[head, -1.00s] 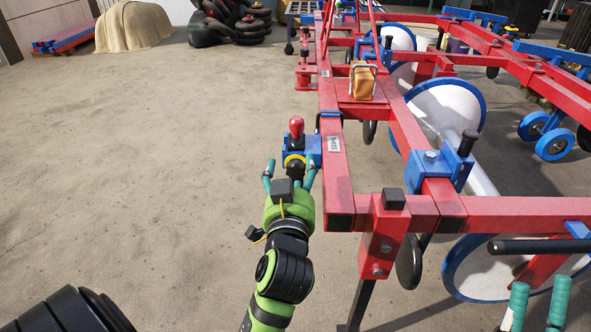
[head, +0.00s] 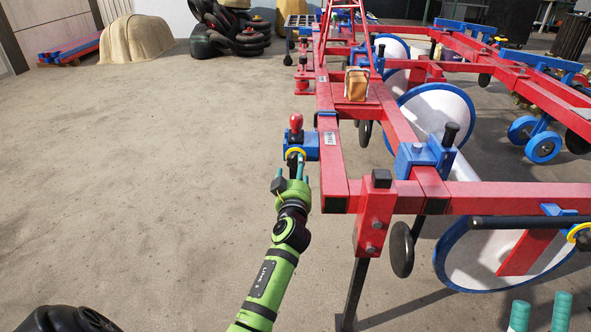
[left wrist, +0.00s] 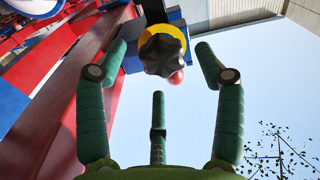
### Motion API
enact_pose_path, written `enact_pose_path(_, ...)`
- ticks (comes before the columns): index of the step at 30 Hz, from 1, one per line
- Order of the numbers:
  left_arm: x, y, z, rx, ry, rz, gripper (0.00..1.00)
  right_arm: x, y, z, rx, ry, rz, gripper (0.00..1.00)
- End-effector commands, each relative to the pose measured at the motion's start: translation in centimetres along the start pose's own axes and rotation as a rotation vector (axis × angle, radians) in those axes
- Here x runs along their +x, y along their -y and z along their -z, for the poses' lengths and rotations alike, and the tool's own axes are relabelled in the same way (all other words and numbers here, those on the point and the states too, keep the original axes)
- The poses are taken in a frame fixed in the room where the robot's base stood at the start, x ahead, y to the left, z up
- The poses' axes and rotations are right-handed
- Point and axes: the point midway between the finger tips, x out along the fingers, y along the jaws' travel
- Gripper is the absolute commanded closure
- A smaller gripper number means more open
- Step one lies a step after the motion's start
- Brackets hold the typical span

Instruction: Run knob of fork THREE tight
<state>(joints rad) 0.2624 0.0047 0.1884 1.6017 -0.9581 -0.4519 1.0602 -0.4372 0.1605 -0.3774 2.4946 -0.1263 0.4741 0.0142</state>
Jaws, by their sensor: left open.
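A dark lobed knob (head: 293,158) with a yellow ring (head: 297,152) behind it sits on a blue fork block (head: 310,147) at the left side of the red frame. A red-topped handle (head: 295,122) stands up from the block. My left gripper (head: 292,168) is open, just on the near side of the knob. In the left wrist view the dark knob (left wrist: 162,54) shows between the upper two teal fingers of the left gripper (left wrist: 162,75), with no finger seen touching it. Two teal fingertips of my right gripper (head: 541,312) show at the lower right; the rest is cut off.
The red frame (head: 330,165) runs close along the right of the left gripper. A dark bar (head: 530,222) extends at the right. Bare floor (head: 150,180) lies open to the left.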

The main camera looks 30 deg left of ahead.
Motion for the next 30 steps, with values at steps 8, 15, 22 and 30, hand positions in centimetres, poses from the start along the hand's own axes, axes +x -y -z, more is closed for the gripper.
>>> enact_pose_path(8, 2.7, 0.0, 0.0, 0.001, 0.000, 0.000, 0.31, -0.3, -0.6, 0.3, -0.001, -0.060, -0.017, 0.41)
enact_pose_path(15, 2.9, 0.0, 0.0, 0.001, 0.000, 0.000, 0.31, -0.1, -0.8, 0.5, -0.005, -0.072, -0.023, 0.41)
enact_pose_path(22, 2.8, 0.0, 0.0, 0.001, 0.002, 0.001, 0.86, -0.1, -0.8, 0.5, -0.006, -0.072, -0.022, 0.41)
enact_pose_path(30, 2.8, 0.1, -0.3, 0.049, 0.006, 0.002, 0.87, -0.2, -0.7, 0.5, -0.007, -0.070, -0.018, 0.41)
